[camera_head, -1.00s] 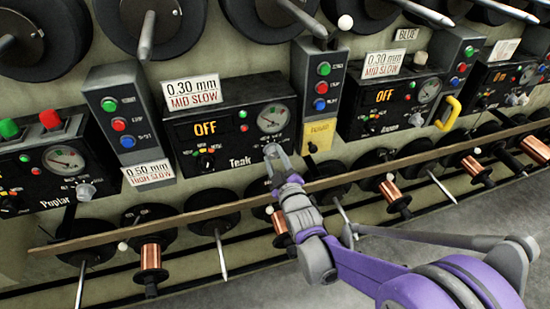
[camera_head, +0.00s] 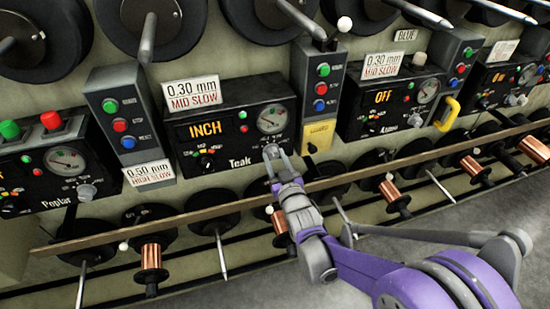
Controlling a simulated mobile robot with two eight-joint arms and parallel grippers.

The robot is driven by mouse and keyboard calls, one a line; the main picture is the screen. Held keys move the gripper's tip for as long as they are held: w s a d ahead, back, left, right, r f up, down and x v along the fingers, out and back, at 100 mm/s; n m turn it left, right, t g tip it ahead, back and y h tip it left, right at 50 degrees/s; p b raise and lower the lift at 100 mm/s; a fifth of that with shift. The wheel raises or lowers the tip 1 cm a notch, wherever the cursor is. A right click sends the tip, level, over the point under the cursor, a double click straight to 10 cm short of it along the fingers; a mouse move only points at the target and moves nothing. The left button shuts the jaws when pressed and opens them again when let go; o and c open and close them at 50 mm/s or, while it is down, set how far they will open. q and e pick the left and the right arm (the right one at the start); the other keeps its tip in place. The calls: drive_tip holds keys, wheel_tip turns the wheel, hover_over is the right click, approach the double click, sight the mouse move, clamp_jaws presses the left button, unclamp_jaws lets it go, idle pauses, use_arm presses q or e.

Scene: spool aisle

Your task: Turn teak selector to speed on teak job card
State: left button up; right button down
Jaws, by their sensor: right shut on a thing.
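The Teak panel (camera_head: 232,137) is a black box at the centre, labelled "Teak". Its display (camera_head: 207,129) reads INCH in amber. The Teak job card (camera_head: 192,94) stands on top of the panel and reads 0.30 mm, MID SLOW. The Teak selector (camera_head: 271,149) is a small grey knob below the round gauge at the panel's lower right, mostly hidden by my gripper. My right gripper (camera_head: 273,154) is shut on the selector, its arm coming in from the lower right. My left gripper is not in view.
A wooden rail (camera_head: 200,211) runs below the panels, with copper spools (camera_head: 151,256) under it. A grey button box (camera_head: 125,122) stands left of the Teak panel and another (camera_head: 319,90) stands right. The Poplar panel (camera_head: 60,165) is at left. A yellow tag (camera_head: 319,135) hangs at right.

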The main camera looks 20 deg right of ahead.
drive_tip(key=m, duration=0.6)
drive_tip(key=shift+m, duration=0.4)
idle(0.3)
drive_tip(key=shift+c, duration=1.9)
unclamp_jaws()
drive_tip(key=s+p, duration=0.1)
drive_tip(key=s, duration=1)
drive_tip(key=shift+w, duration=0.1)
